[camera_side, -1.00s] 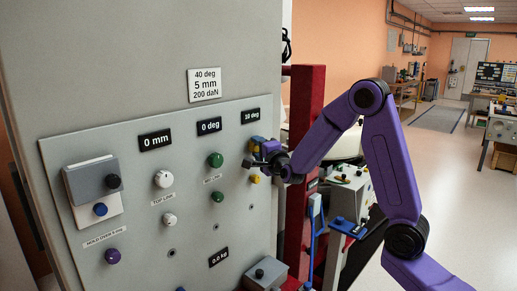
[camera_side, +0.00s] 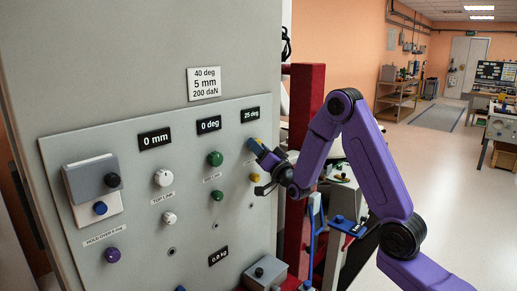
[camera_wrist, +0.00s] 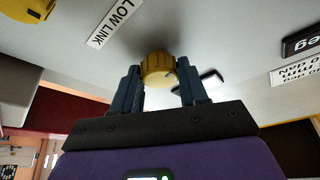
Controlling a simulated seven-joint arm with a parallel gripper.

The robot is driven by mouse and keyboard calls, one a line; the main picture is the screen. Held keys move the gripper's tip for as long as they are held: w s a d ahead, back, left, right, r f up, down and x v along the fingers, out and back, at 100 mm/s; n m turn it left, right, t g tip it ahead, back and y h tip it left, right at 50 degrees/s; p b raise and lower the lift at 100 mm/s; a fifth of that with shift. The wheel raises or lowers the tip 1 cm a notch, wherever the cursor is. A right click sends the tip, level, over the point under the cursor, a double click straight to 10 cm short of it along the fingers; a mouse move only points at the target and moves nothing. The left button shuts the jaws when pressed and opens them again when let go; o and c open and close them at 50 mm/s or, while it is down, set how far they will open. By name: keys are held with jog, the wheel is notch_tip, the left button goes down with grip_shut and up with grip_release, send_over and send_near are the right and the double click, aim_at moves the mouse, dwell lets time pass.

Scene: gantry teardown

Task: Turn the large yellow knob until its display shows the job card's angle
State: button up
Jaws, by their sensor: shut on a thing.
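The large yellow knob (camera_wrist: 158,66) sits between the two blue fingers of my gripper (camera_wrist: 159,75) in the wrist view. My gripper is shut on it. In the side view the fingers (camera_side: 257,147) are at the panel's right column and mostly hide the knob. The display (camera_side: 250,114) above it reads 25 deg. The job card (camera_side: 204,83) reads 40 deg, 5 mm and 200 daN.
A smaller yellow knob (camera_side: 255,178) is just below; it also shows in the wrist view (camera_wrist: 28,8). Green knobs (camera_side: 215,158) and white knobs (camera_side: 163,178) stand to the left. A red post (camera_side: 304,110) stands right of the panel.

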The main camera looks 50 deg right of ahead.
jog(key=n+y, duration=0.2)
jog(key=n, duration=0.3)
jog(key=n+y, duration=0.3)
jog(key=n, duration=0.2)
jog(key=n+y, duration=0.3)
jog(key=n, duration=0.3)
jog(key=shift+d, duration=0.25)
jog(key=shift+n, duration=0.3)
jog(key=o, duration=1.1)
jog(key=shift+c, duration=0.2)
jog(key=shift+s, duration=0.1)
jog(key=v, duration=1.1)
jog(key=shift+s+d+f, duration=0.2)
jog(key=shift+s+f, duration=0.1)
jog(key=shift+f, duration=0.05)
